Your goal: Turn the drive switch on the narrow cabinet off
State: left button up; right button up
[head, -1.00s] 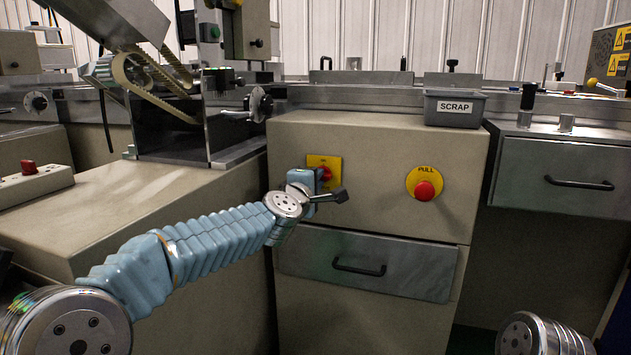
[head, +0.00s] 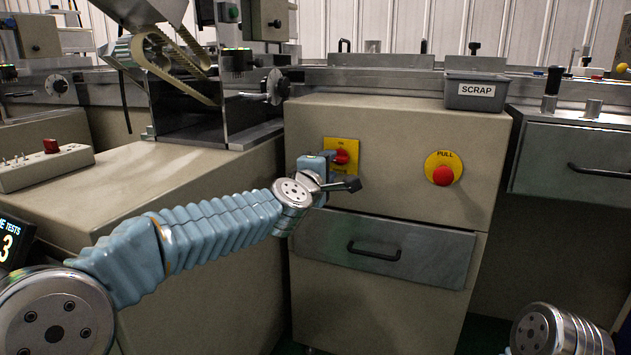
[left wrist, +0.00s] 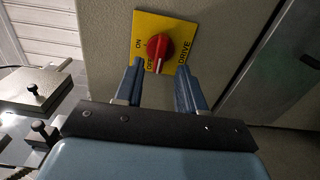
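The drive switch is a red rotary knob (head: 342,156) on a yellow plate (head: 355,147) on the narrow cabinet (head: 400,128). In the left wrist view the knob (left wrist: 158,47) has a pale pointer mark aimed down the picture, by the word OFF. The plate (left wrist: 182,28) also reads ON and DRIVE. My left gripper (left wrist: 160,66) is open; its fingertips stand apart just below the knob in that view, with nothing between them. In the head view my left gripper (head: 328,160) is close to the plate and covers its lower left. My right gripper is not in view.
A red PULL button (head: 443,175) sits right of the switch. A drawer with a black handle (head: 374,251) is below it. A grey SCRAP bin (head: 477,92) stands on top. A beige machine body (head: 190,185) lies left of the cabinet.

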pick_arm(q)
jog(key=v, duration=1)
jog(key=shift+s+b, duration=0.25)
jog(key=shift+b, duration=0.1)
jog(key=shift+a, duration=0.1)
